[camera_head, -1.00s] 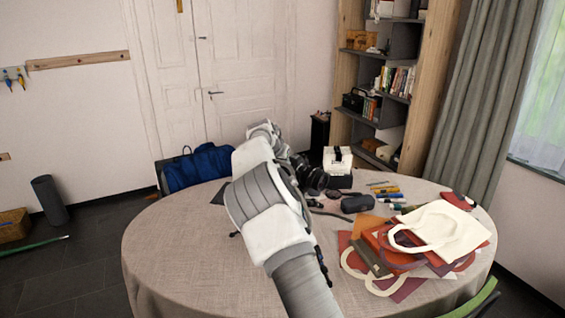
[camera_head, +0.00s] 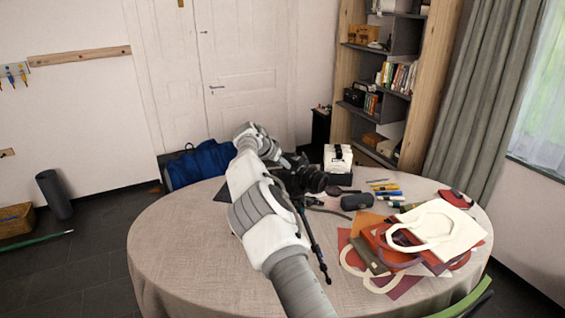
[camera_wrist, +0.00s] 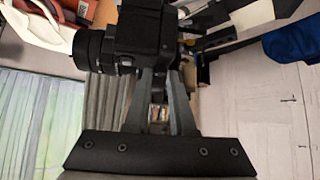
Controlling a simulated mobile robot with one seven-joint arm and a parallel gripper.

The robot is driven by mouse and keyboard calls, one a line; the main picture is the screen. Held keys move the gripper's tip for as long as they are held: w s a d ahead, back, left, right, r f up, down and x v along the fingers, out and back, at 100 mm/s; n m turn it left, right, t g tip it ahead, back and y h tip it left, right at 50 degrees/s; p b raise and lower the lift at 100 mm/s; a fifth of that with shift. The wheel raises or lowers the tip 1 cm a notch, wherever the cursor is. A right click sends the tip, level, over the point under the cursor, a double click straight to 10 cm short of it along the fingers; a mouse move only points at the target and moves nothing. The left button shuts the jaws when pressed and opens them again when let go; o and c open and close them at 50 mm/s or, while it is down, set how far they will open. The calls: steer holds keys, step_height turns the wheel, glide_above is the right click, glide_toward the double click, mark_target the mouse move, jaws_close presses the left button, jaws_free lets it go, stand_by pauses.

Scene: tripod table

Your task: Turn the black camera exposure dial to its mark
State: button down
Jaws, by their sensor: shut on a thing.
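The black camera (camera_head: 308,179) stands over the far part of the round table, just right of my arm. It fills the upper middle of the wrist view (camera_wrist: 138,32), with its ribbed lens pointing left. My gripper (camera_wrist: 163,72) reaches the camera body, and its two fingers close in at the body's near edge. It also shows small beside the camera in the head view (camera_head: 288,163). The fingers are shut on a small part there, which I take to be the exposure dial. The dial and its mark are hidden by the fingertips and in shadow.
The table (camera_head: 185,245) has bare cloth at the left and front. A thin black tripod leg (camera_head: 316,243) shows right of my arm. A white-and-black box (camera_head: 338,160), a dark case (camera_head: 356,201), pens and a cream bag (camera_head: 440,230) on coloured sheets lie to the right.

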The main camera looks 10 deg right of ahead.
steer(key=c, duration=0.8)
jaws_free()
steer(key=shift+o, duration=0.2)
steer(key=shift+r, duration=0.1)
steer(key=b+v, duration=0.3)
steer(key=v, duration=1.4)
steer(key=shift+s+r, duration=0.1)
steer(key=shift+r, duration=0.05)
